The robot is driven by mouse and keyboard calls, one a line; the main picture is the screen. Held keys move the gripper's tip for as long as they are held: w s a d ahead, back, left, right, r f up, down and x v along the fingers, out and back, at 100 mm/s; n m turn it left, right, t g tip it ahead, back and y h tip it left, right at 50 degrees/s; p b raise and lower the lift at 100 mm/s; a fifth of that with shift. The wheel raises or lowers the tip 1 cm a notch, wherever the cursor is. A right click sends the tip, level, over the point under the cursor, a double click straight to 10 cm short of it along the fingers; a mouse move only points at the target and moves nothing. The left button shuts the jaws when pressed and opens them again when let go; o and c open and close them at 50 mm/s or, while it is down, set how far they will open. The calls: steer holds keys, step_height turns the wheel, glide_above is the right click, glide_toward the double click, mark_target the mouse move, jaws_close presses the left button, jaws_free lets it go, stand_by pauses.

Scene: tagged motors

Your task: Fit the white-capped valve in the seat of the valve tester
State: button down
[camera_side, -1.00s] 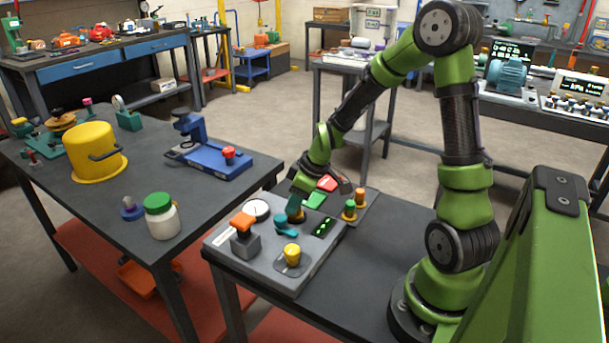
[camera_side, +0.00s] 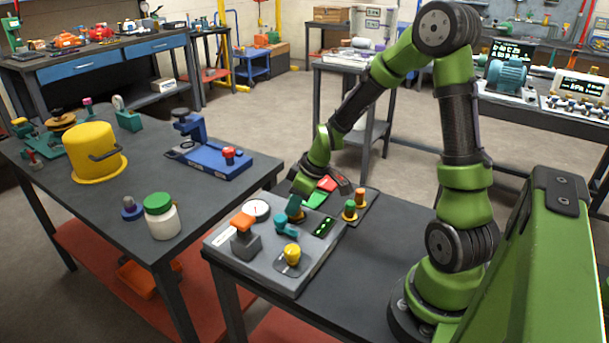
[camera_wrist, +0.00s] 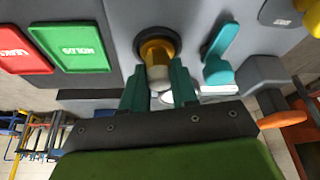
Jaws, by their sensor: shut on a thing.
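The white-capped valve (camera_wrist: 159,72) has a brass body and a pale cap. In the wrist view my gripper (camera_wrist: 159,88) is shut on its cap, with one teal finger on each side. The brass body is at the dark round seat (camera_wrist: 147,37) of the grey valve tester (camera_wrist: 112,22); I cannot tell how deep it sits. In the side view my gripper (camera_side: 295,209) is low over the back of the tester (camera_side: 262,272), and its fingers hide the valve and seat.
A teal lever (camera_side: 285,226) stands close beside my gripper. The tester also carries an orange-topped post (camera_side: 241,222), a gauge (camera_side: 257,209), a yellow knob (camera_side: 292,254) and a lit display (camera_side: 324,226). Green-capped (camera_side: 349,210) and orange-capped (camera_side: 360,198) valves stand to the right.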

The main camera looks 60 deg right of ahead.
steer(key=c, duration=0.8)
jaws_free()
steer(key=shift+r, duration=0.1)
steer(key=shift+r, duration=3.2)
